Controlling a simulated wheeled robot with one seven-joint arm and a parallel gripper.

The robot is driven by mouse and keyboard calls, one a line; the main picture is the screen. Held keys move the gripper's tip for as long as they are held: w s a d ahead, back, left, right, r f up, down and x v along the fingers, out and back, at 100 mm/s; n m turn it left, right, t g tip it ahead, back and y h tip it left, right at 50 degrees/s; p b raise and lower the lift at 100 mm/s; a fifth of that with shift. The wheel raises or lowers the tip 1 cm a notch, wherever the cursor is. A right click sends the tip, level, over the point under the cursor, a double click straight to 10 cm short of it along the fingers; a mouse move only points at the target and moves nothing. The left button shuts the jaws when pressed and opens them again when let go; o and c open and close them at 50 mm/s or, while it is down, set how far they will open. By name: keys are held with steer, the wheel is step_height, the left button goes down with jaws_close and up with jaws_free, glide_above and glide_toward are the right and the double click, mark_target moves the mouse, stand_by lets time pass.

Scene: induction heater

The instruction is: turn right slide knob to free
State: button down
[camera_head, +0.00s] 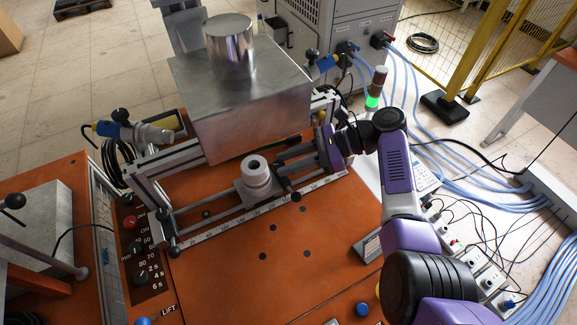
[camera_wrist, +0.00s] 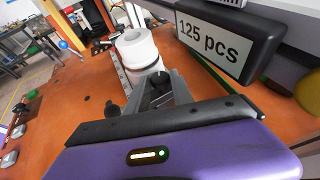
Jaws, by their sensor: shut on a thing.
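The right slide knob (camera_head: 295,196) is a small dark knob on the front rail of the fixture, right of the white cylinder. It also shows in the wrist view (camera_wrist: 112,110), just left of the fingers. My gripper (camera_head: 281,166) comes in from the right, low over the rail. In the wrist view its grey fingers (camera_wrist: 160,84) are close together around a dark part of the knob. The fingers hide most of the contact. The knob's exact angle is hard to tell. A white cylinder with a hole (camera_head: 257,184) stands on the slide beside the fingertips.
A large metal box (camera_head: 245,125) with a steel cylinder (camera_head: 229,43) stands close behind. The left slide knob (camera_head: 175,252) is at the rail's left end. A "125 pcs" display (camera_wrist: 215,45) hangs close in the wrist view. The orange table (camera_head: 250,280) is clear in front.

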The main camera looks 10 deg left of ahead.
steer(key=c, duration=1.4)
jaws_free()
steer(key=shift+c, duration=0.2)
steer(key=shift+d, duration=0.1)
steer(key=shift+b+v, duration=0.6)
steer(key=shift+v, duration=3.25)
steer(key=shift+o, duration=0.3)
